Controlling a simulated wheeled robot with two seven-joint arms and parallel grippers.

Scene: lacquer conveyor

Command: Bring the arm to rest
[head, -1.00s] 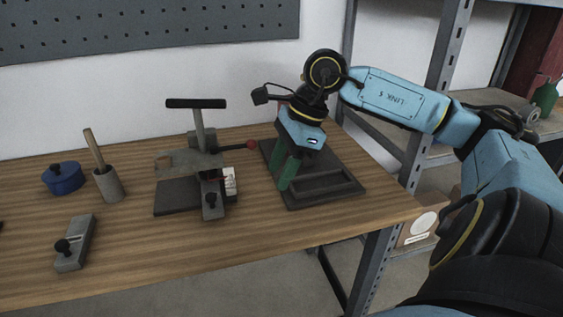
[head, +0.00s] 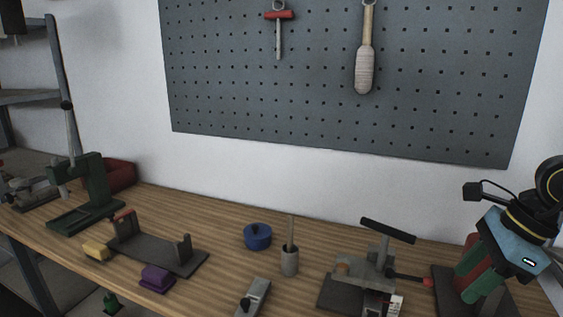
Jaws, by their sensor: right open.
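My right gripper (head: 465,287), with green fingers below a blue and black wrist, is at the right edge of the head view. Its jaws are open, and it hangs over or in front of a dark flat tray (head: 445,276). A dark red shape (head: 474,242) shows behind the fingers; I cannot tell what it is. Most of the right arm is outside the frame. My left gripper is not in view.
The wooden bench (head: 215,285) holds a lever press (head: 345,290), a blue pot (head: 257,237), a grey cup (head: 289,262), a grey block (head: 255,294), a dark stand (head: 180,258), yellow (head: 97,250) and purple (head: 157,278) blocks and a green press (head: 92,185). A pegboard (head: 300,90) hangs behind.

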